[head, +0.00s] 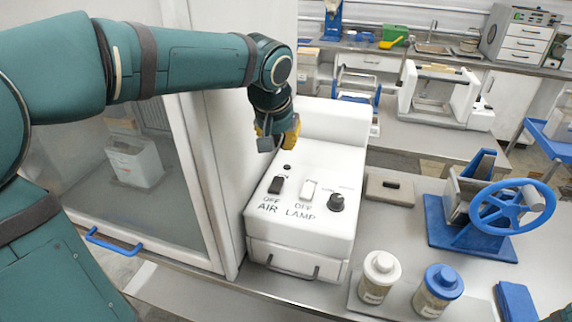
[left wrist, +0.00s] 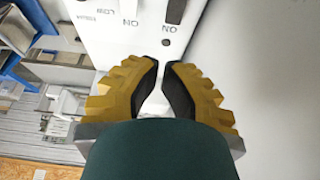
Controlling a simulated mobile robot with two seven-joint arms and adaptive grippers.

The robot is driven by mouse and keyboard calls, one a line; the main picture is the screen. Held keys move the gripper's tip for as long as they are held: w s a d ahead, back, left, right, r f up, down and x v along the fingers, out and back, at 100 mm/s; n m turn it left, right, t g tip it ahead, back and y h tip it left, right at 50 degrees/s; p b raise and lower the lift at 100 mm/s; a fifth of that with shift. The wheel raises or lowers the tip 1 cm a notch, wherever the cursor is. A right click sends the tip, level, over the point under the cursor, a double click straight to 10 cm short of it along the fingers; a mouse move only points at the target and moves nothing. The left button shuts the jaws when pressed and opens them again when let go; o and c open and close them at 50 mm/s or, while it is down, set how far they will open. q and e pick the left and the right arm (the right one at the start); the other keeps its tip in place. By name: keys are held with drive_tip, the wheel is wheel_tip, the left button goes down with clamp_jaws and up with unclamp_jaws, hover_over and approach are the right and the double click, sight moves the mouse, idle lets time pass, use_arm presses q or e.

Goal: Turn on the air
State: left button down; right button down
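The white control box (head: 300,220) has a black AIR switch (head: 277,185) at its left, with OFF printed in front of it. The black switch also shows at the top of the left wrist view (left wrist: 175,12), beside an ON label. I cannot tell its tilt for certain. A small dark round spot (head: 287,167) lies behind the switch. My left gripper (head: 278,143) points down above the back of the box, behind the switch. Its yellow fingers (left wrist: 163,64) are drawn together with only a thin gap at the tips, and hold nothing. My right gripper is not in view.
A white LAMP switch (head: 308,190) and a dark knob (head: 337,202) sit right of the AIR switch. A glass-fronted cabinet (head: 150,180) stands close on the left. Two jars (head: 378,278) and a blue handwheel (head: 512,207) stand on the right.

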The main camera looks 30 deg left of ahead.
use_arm(q)
drive_tip(key=b, duration=0.2)
approach(289, 181)
drive_tip(key=x, duration=0.5)
drive_tip(key=shift+w+f, duration=0.1)
drive_tip(key=g+p, duration=0.1)
drive_tip(key=p, duration=0.1)
drive_tip(key=shift+w+f+p, duration=0.2)
drive_tip(key=shift+w+p, duration=0.05)
drive_tip(key=shift+p, duration=0.1)
drive_tip(key=shift+a+f, duration=0.1)
drive_tip(key=shift+f, duration=0.15)
drive_tip(key=shift+r, duration=0.1)
drive_tip(key=shift+r+p, duration=0.35)
drive_tip(key=shift+r, duration=0.45)
